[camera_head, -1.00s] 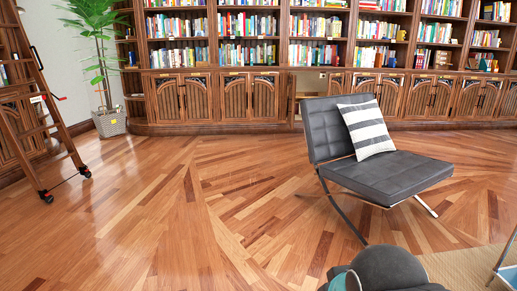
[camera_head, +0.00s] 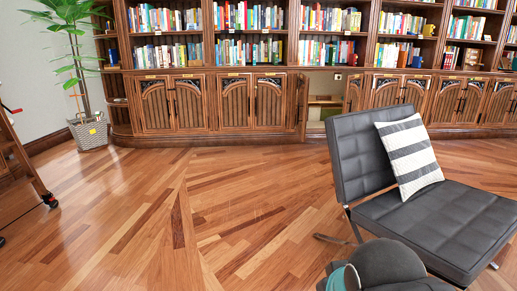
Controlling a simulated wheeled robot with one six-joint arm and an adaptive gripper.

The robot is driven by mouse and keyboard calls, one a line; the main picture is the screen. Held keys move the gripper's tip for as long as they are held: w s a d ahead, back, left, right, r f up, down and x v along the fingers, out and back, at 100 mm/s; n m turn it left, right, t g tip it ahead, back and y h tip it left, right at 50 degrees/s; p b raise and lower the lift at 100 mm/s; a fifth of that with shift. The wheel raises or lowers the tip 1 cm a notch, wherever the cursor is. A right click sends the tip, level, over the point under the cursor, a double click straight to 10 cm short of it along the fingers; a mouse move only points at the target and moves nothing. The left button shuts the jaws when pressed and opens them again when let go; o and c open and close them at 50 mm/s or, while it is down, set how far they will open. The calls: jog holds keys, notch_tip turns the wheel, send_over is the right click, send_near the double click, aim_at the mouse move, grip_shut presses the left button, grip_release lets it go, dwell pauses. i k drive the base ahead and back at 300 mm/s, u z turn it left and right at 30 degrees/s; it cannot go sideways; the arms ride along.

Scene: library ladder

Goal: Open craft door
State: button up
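A row of brown wooden cabinet doors (camera_head: 172,104) runs along the base of the bookcase. Small plates above the doors are too small to read, so I cannot tell which is the craft door. One cabinet compartment (camera_head: 324,93) behind the chair stands open, with a shelf inside. A door edge (camera_head: 302,104) juts out at its left side. The armchair hides the lower right of the open compartment. My gripper is not in view; a dark rounded part of my arm shows at the bottom.
A dark grey armchair (camera_head: 438,222) with a striped cushion (camera_head: 408,155) stands at right, in front of the cabinets. A potted plant (camera_head: 88,130) stands at left. A ladder (camera_head: 22,165) is at the left edge. The wooden floor (camera_head: 170,225) is clear at centre and left.

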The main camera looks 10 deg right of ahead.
aim_at(353, 92)
jog(key=i, duration=5.75)
jog(key=z, duration=2.95)
jog(key=i, duration=2.7)
jog(key=u, duration=1.1)
